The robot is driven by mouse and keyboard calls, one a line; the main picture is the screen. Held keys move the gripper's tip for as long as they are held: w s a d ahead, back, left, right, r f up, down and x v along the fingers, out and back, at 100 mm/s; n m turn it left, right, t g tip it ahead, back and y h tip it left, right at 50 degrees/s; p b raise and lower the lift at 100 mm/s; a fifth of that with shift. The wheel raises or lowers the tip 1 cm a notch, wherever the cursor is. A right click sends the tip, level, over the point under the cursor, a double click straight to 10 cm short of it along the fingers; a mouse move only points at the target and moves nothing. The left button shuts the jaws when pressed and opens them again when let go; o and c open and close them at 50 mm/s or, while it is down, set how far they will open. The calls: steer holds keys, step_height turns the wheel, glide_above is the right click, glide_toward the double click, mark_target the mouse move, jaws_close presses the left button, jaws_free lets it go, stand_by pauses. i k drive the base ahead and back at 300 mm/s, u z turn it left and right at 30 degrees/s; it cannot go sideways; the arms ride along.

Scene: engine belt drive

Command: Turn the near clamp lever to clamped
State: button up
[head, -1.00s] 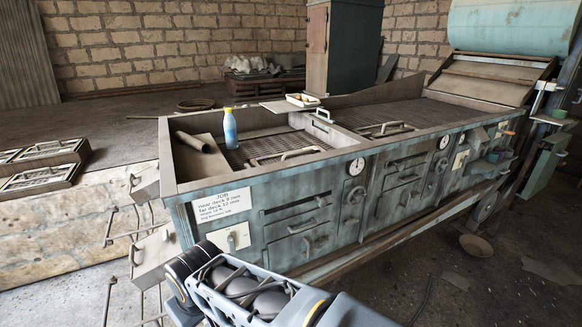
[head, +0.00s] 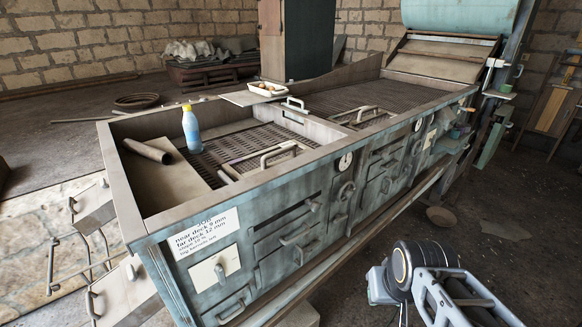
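A small grey lever (head: 219,272) sits on a pale square plate (head: 205,264) on the machine's front panel, below the job card, at the near end. It looks roughly upright, and I cannot read any clamp marking on it. A similar pale plate (head: 430,138) shows farther along the front; its lever is too small to judge. My arm shows at the lower right, well to the right of the near lever and apart from the machine. My gripper itself is not visible in the head view.
The job card (head: 203,232) reads near deck 8 mm, far deck 12 mm. A blue bottle (head: 191,130) and a brown tube (head: 147,150) are inside the near deck. Floor right of the machine is mostly clear.

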mark_target(227, 180)
steer(key=z, duration=0.25)
steer(key=k, duration=0.9)
steer(key=u, duration=1.05)
steer(key=i, duration=1)
steer(key=u, duration=0.75)
steer(key=k, duration=0.4)
steer(key=z, duration=0.75)
